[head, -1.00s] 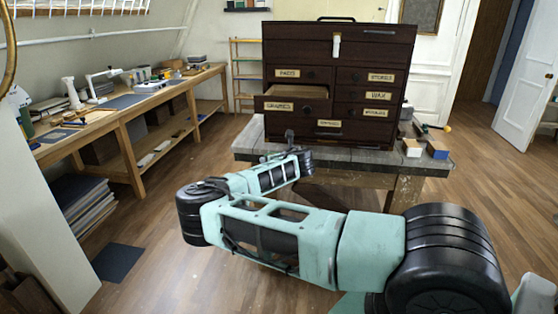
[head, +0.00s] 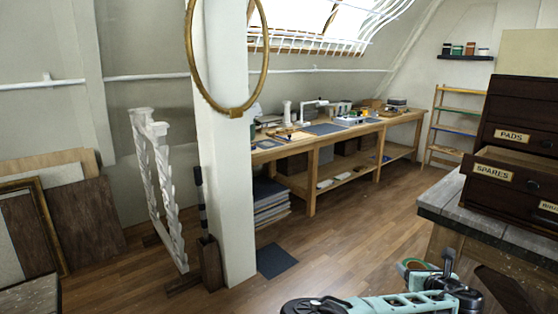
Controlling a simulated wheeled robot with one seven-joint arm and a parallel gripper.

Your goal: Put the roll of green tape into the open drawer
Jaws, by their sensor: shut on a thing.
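The roll of green tape (head: 403,268) shows as a green ring at the end of my arm, low and right of centre in the head view. My gripper (head: 430,268) is shut on it, though the fingers are small and partly hidden by the arm. The open drawer (head: 492,173), labelled SPARES, sticks out of the dark wooden chest at the right edge. My gripper is left of and below this drawer, beside the grey table. Little of the drawer's inside shows.
The chest (head: 520,105) stands on a grey-topped table (head: 445,200), both cut off by the right edge. A long workbench (head: 330,135) runs along the wall. A white pillar (head: 225,190) stands left of centre. Wooden floor (head: 350,230) lies clear between.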

